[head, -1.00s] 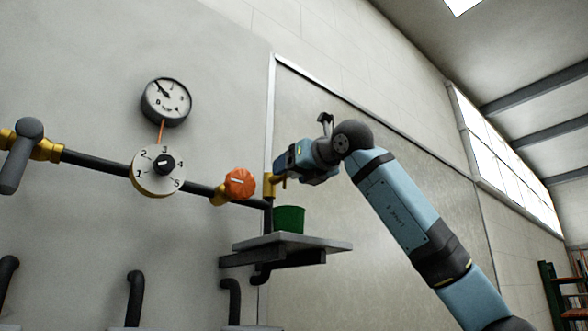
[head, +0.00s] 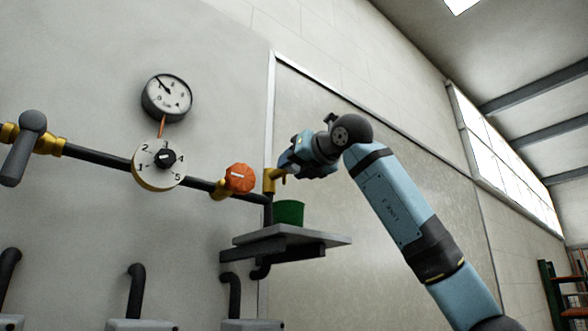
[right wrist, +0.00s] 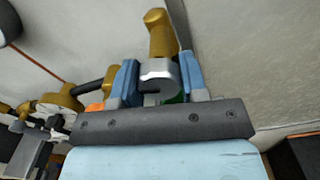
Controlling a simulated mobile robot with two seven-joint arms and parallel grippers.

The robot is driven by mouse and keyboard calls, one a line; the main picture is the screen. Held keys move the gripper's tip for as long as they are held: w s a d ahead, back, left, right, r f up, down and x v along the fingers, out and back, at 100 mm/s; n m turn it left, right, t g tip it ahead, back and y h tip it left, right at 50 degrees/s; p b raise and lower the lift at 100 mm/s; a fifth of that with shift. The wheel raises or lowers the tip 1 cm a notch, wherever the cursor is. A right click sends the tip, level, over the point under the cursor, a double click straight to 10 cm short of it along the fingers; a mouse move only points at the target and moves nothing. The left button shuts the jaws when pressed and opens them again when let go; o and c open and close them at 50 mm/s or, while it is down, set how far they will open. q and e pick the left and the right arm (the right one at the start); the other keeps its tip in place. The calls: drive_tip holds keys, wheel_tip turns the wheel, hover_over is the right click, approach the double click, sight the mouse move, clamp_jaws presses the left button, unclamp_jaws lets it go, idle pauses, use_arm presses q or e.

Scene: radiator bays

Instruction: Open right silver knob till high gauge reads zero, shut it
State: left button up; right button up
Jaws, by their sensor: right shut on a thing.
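The silver knob (right wrist: 158,72) shows in the right wrist view between the two blue fingers of my right gripper (right wrist: 158,84), which is shut on it. It sits on a brass fitting (right wrist: 162,35). In the head view my right gripper (head: 288,160) is at the brass fitting (head: 270,178) at the pipe's right end, hiding the knob. The round gauge (head: 167,98) is on the wall at the upper left, its dark needle pointing to the upper left; its exact reading is too small to tell. My left gripper is not in view.
A green cup (head: 289,212) stands on a grey shelf (head: 300,241) below the brass fitting. An orange knob (head: 240,178), a numbered dial (head: 158,165) and a grey lever handle (head: 21,150) sit along the pipe to the left. The wall panel to the right is bare.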

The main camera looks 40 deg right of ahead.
drive_tip(key=m+b, duration=0.1)
drive_tip(key=m, duration=0.3)
drive_tip(key=shift+f+m+b, duration=0.1)
drive_tip(key=shift+m+b, duration=0.2)
drive_tip(key=shift+b, duration=0.05)
drive_tip(key=m, duration=0.2)
drive_tip(key=shift+m+b, duration=0.3)
drive_tip(key=shift+b, duration=0.1)
drive_tip(key=m, duration=0.2)
drive_tip(key=shift+m+b, duration=0.3)
drive_tip(key=shift+b, duration=0.05)
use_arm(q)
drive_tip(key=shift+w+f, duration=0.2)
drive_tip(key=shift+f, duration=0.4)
use_arm(e)
drive_tip(key=shift+m, duration=0.5)
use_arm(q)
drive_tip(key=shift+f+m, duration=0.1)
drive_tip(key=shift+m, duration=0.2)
use_arm(e)
drive_tip(key=o, duration=0.9)
drive_tip(key=shift+s, duration=0.15)
